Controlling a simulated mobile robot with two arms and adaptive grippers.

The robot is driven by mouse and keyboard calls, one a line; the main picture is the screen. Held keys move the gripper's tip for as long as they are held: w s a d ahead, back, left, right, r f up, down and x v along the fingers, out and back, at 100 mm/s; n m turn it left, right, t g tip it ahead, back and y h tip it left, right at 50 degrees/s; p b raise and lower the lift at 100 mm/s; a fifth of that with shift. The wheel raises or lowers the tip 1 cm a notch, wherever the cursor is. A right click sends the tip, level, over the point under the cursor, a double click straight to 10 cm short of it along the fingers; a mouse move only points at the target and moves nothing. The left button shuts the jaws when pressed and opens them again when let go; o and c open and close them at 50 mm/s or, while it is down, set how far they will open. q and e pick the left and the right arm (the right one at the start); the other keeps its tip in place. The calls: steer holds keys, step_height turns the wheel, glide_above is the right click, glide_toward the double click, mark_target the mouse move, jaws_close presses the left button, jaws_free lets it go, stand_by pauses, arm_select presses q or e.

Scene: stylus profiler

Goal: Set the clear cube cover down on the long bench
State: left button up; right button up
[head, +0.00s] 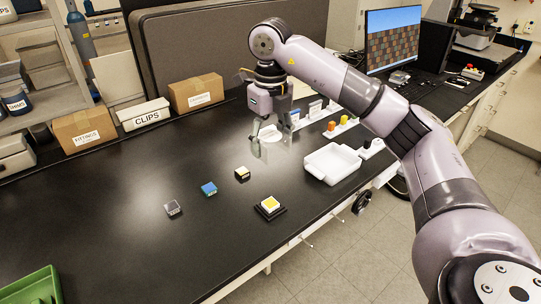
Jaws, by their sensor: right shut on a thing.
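My right gripper (266,122) reaches down from the arm at the right and is shut on the clear cube cover (274,150). The cover is see-through and its edges are faint. It shows below the fingers, over the far middle part of the long black bench (120,210). I cannot tell whether its lower rim touches the bench top. My left gripper is not in view.
Small blocks stand on the bench: grey (172,208), blue (209,188) and yellow-topped (242,173). A yellow piece sits on a black base (269,207) near the front edge. A white tray (332,164) is to the right. Boxes line the back; the left-middle bench is clear.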

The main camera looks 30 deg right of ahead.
steer(key=shift+r, duration=0.55)
